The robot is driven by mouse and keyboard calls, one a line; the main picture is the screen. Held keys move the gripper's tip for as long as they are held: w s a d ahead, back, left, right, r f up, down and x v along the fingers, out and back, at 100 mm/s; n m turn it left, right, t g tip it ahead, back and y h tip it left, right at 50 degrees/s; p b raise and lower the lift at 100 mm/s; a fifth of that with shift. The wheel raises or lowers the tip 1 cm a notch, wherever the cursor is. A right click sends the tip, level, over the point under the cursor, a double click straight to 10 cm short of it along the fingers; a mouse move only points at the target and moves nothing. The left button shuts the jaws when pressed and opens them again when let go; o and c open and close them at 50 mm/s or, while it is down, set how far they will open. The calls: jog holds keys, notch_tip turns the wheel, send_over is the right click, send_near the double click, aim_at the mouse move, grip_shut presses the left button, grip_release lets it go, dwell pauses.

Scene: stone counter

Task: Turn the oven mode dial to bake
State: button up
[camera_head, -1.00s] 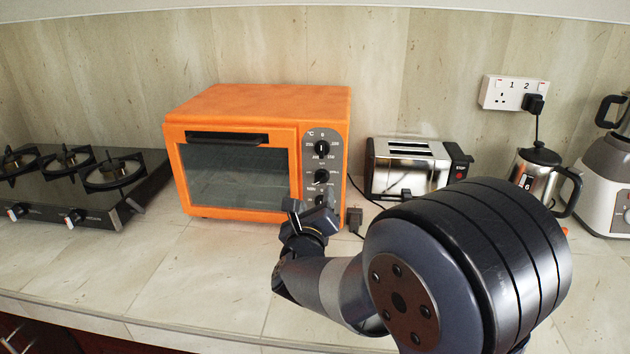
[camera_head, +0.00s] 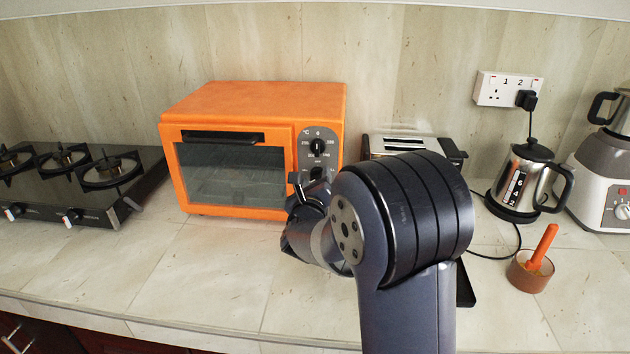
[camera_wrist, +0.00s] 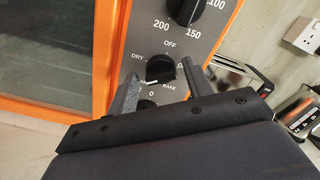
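The orange oven (camera_head: 245,100) stands on the counter with its grey control panel (camera_wrist: 205,40) on the right. The mode dial (camera_wrist: 161,69) is the black middle knob, labelled OFF, DRY and BAKE around it. BAKE is printed just below it. Contact cannot be told. In the head view my gripper (camera_head: 308,180) is at the panel's lower part and hides the lowest knob.
A temperature knob (camera_wrist: 186,10) is above the mode dial, and a lower knob (camera_wrist: 146,104) is partly hidden below. A toaster (camera_head: 400,146) stands right of the oven, then a kettle (camera_head: 528,178). A gas hob (camera_head: 75,190) is at left. The counter front-left is clear.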

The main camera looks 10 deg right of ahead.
jog(key=c, duration=0.8)
jog(key=shift+f+n+b, duration=0.1)
jog(key=shift+n+b, duration=0.3)
jog(key=shift+b, duration=0.1)
jog(key=shift+f+n+b, duration=0.1)
jog(key=shift+n+b, duration=0.8)
jog(key=shift+n, duration=0.1)
jog(key=n+b, duration=0.1)
jog(key=n, duration=0.2)
jog(key=shift+a+n+b, duration=0.1)
jog(key=shift+n+b, duration=0.2)
jog(key=shift+b, duration=0.05)
jog(key=n, duration=0.6)
jog(key=shift+n, duration=0.3)
jog(key=n, duration=0.5)
jog(key=shift+f+n+p, duration=0.1)
jog(key=shift+n+p, duration=0.2)
jog(key=shift+p, duration=0.05)
